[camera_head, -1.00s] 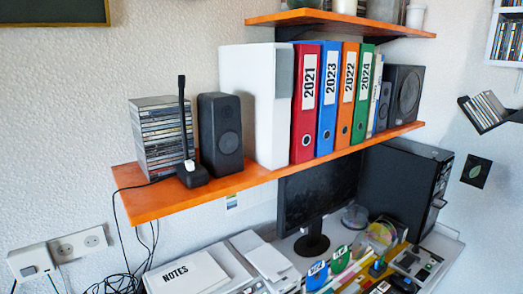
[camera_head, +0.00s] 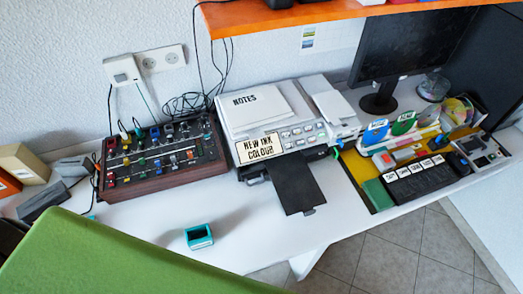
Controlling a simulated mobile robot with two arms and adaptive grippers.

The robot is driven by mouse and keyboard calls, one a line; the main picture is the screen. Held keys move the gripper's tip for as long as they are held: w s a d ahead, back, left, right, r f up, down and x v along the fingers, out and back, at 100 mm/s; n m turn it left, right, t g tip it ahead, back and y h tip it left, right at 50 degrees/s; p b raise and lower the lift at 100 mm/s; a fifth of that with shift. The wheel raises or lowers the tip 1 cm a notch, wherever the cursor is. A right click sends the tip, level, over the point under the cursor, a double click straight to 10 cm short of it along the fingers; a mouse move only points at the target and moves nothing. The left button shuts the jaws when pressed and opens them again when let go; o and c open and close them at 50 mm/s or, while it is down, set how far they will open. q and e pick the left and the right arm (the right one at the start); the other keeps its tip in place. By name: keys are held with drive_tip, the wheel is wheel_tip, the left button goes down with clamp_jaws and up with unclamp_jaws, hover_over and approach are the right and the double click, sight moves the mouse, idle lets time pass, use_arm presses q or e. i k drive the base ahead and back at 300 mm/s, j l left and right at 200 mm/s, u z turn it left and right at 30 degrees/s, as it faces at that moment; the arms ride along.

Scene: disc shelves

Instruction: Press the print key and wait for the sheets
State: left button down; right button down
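The white printer (camera_head: 312,139) stands on the desk at the centre of the head view. Its front panel has a row of small keys (camera_head: 295,132), too small to read, so I cannot tell which is the print key. A card reading "NEW INK COLOUR" (camera_head: 261,147) is at the panel's left. A dark output tray (camera_head: 296,186) sticks out towards me, and no sheet shows on it. A stack with a white "NOTES" pad (camera_head: 257,104) lies on top of the printer. Neither of my grippers is in view.
A mixer with coloured knobs (camera_head: 162,157) is left of the printer. A small teal box (camera_head: 199,236) stands on clear desk in front. A green panel (camera_head: 130,262) fills the lower left. Several items crowd a yellow mat (camera_head: 373,185) at right. An orange shelf (camera_head: 330,17) hangs above.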

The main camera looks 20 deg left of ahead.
sight(312, 139)
drive_tip(key=k+j, duration=0.1)
drive_tip(key=k, duration=0.35)
drive_tip(key=k+u, duration=0.15)
drive_tip(key=k, duration=0.25)
drive_tip(key=k+j, duration=0.2)
drive_tip(key=k, duration=0.25)
